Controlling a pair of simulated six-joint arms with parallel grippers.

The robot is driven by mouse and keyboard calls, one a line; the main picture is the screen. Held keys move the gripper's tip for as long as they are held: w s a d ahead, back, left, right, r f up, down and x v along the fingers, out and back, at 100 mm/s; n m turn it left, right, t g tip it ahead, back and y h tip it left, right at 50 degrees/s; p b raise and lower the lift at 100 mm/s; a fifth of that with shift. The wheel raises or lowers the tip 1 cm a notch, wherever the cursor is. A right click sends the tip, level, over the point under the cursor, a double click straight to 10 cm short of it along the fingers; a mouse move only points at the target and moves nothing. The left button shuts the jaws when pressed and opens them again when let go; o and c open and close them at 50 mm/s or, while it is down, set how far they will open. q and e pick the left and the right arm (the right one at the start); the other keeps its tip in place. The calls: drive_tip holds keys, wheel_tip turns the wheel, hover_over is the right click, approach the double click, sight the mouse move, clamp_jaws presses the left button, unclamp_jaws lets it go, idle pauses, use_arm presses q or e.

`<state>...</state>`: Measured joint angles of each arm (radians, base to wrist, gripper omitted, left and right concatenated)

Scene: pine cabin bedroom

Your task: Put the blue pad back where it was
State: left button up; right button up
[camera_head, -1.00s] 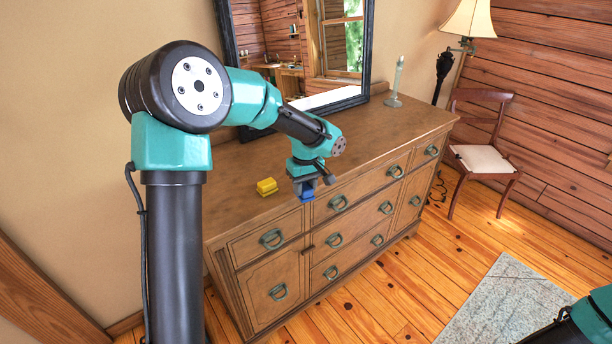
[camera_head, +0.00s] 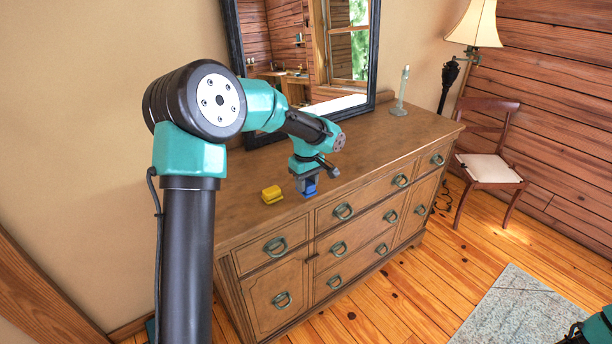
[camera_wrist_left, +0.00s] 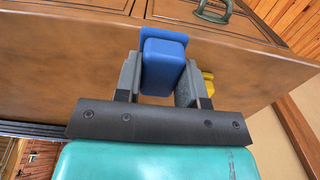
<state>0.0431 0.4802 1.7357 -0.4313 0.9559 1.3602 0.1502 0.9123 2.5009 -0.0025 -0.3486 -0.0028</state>
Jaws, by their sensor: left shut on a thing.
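The blue pad (camera_wrist_left: 163,62) is a small block with rounded edges, held between the two grey fingers of my left gripper (camera_wrist_left: 158,80) in the left wrist view. In the head view the blue pad (camera_head: 309,188) shows just under my left gripper (camera_head: 306,184), near the front edge of the dresser top. I cannot tell whether it touches the wood. A yellow block (camera_head: 272,194) sits on the dresser top to the left of the blue pad. In the left wrist view the yellow block (camera_wrist_left: 207,84) is partly hidden behind a finger.
The wooden dresser (camera_head: 236,215) has a mostly bare top. A dark-framed mirror (camera_head: 375,50) stands at its back, and a pale candlestick (camera_head: 402,92) stands at its far right. A chair (camera_head: 487,168) and a lamp (camera_head: 476,24) are beyond it.

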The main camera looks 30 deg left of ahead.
use_arm(q)
drive_tip(key=w+a, duration=0.1)
drive_tip(key=w, duration=0.2)
drive_tip(key=w+a, duration=0.2)
drive_tip(key=w, duration=0.1)
drive_tip(key=w+a+f, duration=0.1)
drive_tip(key=w+a, duration=0.1)
drive_tip(key=w, duration=0.1)
drive_tip(key=shift+a, duration=0.25)
drive_tip(key=shift+f, duration=1.75)
drive_tip(key=shift+f, duration=0.15)
drive_tip(key=o, duration=0.8)
wheel_tip(320, 180, up, 12)
drive_tip(key=shift+r, duration=0.15)
